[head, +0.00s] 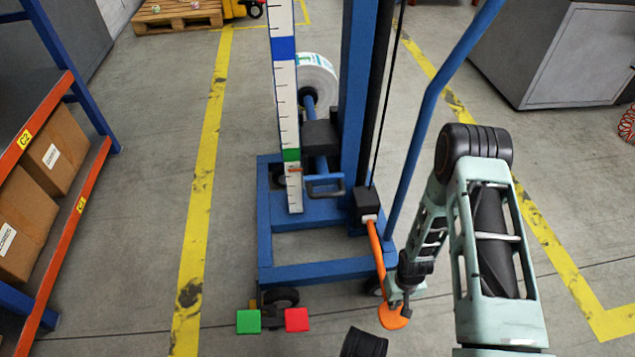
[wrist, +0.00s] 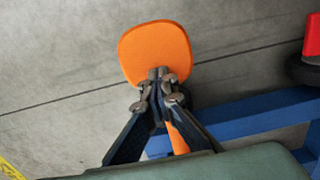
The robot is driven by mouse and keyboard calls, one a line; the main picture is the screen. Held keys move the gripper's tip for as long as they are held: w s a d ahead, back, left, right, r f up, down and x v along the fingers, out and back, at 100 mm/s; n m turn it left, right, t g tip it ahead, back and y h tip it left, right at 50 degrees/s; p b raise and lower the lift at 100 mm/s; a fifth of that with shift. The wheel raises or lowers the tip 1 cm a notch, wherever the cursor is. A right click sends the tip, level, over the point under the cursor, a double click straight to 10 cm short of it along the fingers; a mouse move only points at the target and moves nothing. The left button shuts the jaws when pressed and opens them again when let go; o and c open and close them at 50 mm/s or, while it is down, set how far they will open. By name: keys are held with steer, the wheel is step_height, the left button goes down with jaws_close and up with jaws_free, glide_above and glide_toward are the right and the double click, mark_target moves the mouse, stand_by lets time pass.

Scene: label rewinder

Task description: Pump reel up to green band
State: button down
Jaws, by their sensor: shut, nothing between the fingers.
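The blue reel lifter (head: 355,110) stands on the floor between yellow lines. Its white reel (head: 317,77) sits on a blue spindle behind the scale. The white upright scale (head: 285,100) has a green band (head: 291,155) low down and a blue band (head: 283,48) higher up. A small red pointer (head: 294,169) lies just below the green band. The orange pump lever (head: 376,245) slopes down to a flat orange pedal (head: 393,318). My gripper (head: 405,306) is shut and empty, fingertips over the pedal. The wrist view shows the fingertips against the pedal (wrist: 152,48); contact is unclear.
A green pad (head: 248,321) and a red pad (head: 297,319) sit at the lifter's front foot. Shelves with cardboard boxes (head: 30,225) stand at the left. A grey cabinet (head: 560,55) stands at the upper right. A pallet (head: 178,16) lies at the back.

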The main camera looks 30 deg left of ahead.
steer(key=shift+w+a+f, duration=0.25)
steer(key=shift+f, duration=0.15)
step_height(320, 180, up, 16)
steer(key=p, duration=1.1)
steer(key=shift+s+d, duration=0.15)
steer(key=shift+d, duration=0.05)
stand_by(1.2)
steer(key=shift+f, duration=0.1)
step_height(320, 180, up, 7)
steer(key=p, duration=0.4)
stand_by(1.0)
